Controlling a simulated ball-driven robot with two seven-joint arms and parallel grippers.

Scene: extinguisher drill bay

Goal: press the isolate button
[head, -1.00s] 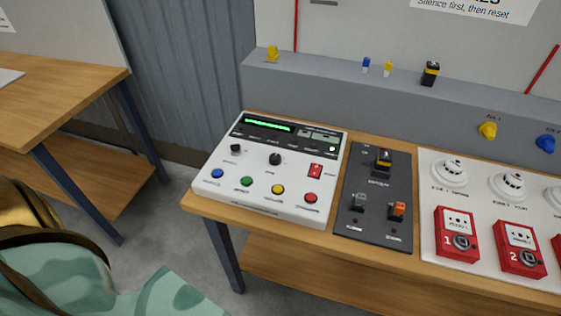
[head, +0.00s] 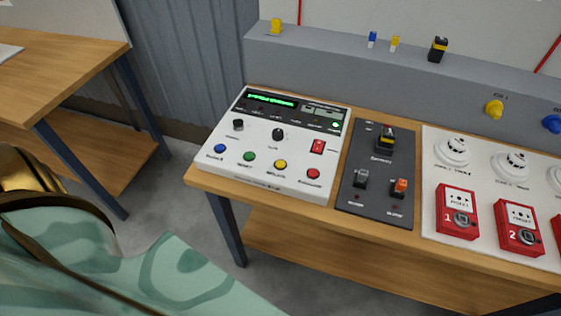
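A white control panel (head: 210,178) sits on the wooden bench, with a lit green display (head: 272,100) at its top. Along its front edge is a row of round buttons: blue (head: 220,148), green (head: 249,156), yellow (head: 280,164) and red (head: 313,174). The small labels below them are blurred; the one under the yellow button looks most like "isolate", but I cannot read it surely. Nothing touches the buttons. Neither of my grippers is in view; teal and bronze parts of my own body fill the lower left.
Right of the panel is a dark switch plate (head: 377,205), then a white board with detectors (head: 453,150) and red call points (head: 457,212). A grey ledge (head: 340,62) runs behind. A second wooden table (head: 60,65) stands left, across a floor gap.

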